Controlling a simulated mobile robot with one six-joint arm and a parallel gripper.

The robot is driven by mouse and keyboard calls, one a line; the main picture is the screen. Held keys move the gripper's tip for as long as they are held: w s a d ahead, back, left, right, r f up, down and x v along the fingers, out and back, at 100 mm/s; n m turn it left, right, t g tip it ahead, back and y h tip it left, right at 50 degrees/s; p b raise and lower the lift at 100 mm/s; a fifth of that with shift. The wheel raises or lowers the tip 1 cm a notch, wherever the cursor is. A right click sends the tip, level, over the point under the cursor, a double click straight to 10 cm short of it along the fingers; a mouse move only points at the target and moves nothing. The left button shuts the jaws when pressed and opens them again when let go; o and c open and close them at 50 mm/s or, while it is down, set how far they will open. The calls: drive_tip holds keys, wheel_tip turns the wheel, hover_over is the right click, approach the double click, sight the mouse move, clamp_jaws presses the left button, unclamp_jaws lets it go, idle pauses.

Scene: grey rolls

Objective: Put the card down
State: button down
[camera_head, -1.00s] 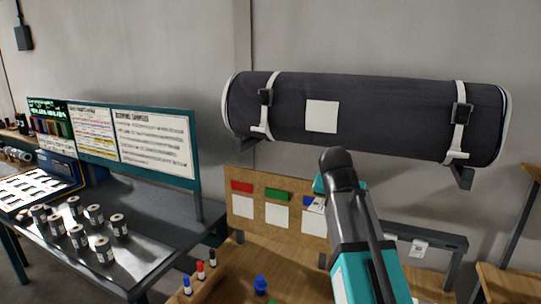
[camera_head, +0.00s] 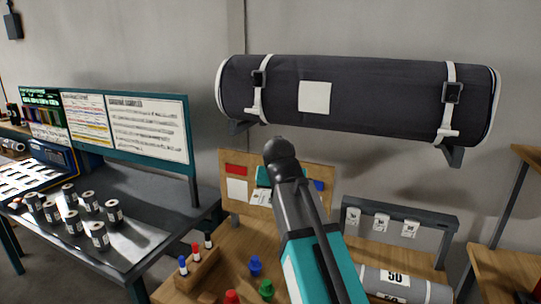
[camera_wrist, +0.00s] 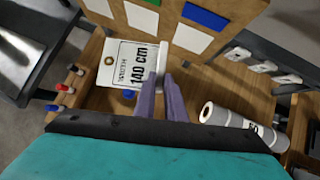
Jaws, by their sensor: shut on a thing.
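The card (camera_wrist: 124,62) is white with a ringed hole and the print "140 cm". In the wrist view it is at the tips of my gripper (camera_wrist: 160,78), which is shut on its right edge. The card is in the air in front of the pin board (camera_wrist: 235,20), above the wooden bench (camera_wrist: 185,95). In the head view the card (camera_head: 261,196) shows partly, left of my arm, and overlaps the middle of the board. My arm hides much of the gripper there.
A dark roll (camera_head: 350,100) hangs on the wall above. A grey roll marked 50 (camera_head: 395,284) lies on the bench at right, below a rail with tags (camera_head: 381,223). Coloured pegs (camera_head: 255,265) stand at the front left. A table with several cans (camera_head: 75,220) is at left.

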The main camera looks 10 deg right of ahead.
drive_tip(key=s+d+f, duration=0.2)
drive_tip(key=d+f, duration=0.4)
drive_tip(key=d, duration=0.2)
drive_tip(key=shift+s+f, duration=0.25)
drive_tip(key=shift+s, duration=0.05)
drive_tip(key=shift+a, duration=0.2)
